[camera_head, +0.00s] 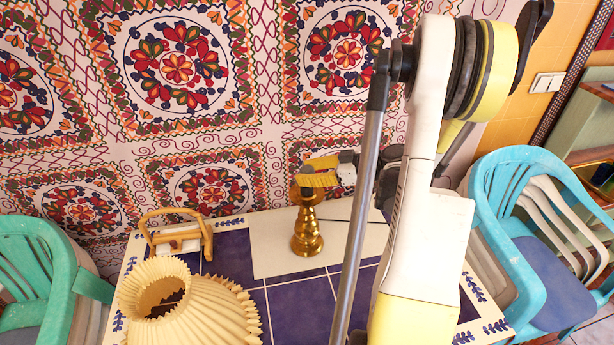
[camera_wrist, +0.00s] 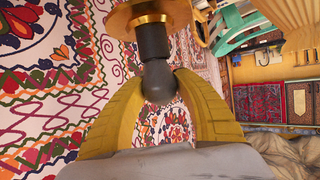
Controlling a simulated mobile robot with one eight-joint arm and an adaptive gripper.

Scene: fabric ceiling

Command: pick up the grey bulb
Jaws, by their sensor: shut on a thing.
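The grey bulb (camera_wrist: 157,60) is dark, with a rounded end, and sits between my gripper's two yellow fingers in the wrist view. My gripper (camera_wrist: 158,84) is shut on it near the rounded end. The bulb's other end meets the flared brass top of the lamp (camera_wrist: 150,14). In the head view the brass lamp (camera_head: 307,235) stands upright on the table, and my gripper (camera_head: 310,171) is at its top from the right. The bulb is mostly hidden there by the fingers.
A pleated cream lampshade (camera_head: 205,310) and a wooden-handled holder (camera_head: 178,237) stand on the blue-tiled table (camera_head: 300,300). A green chair (camera_head: 40,275) is at left, a blue chair (camera_head: 540,240) at right. A patterned fabric wall (camera_head: 215,100) is close behind the lamp.

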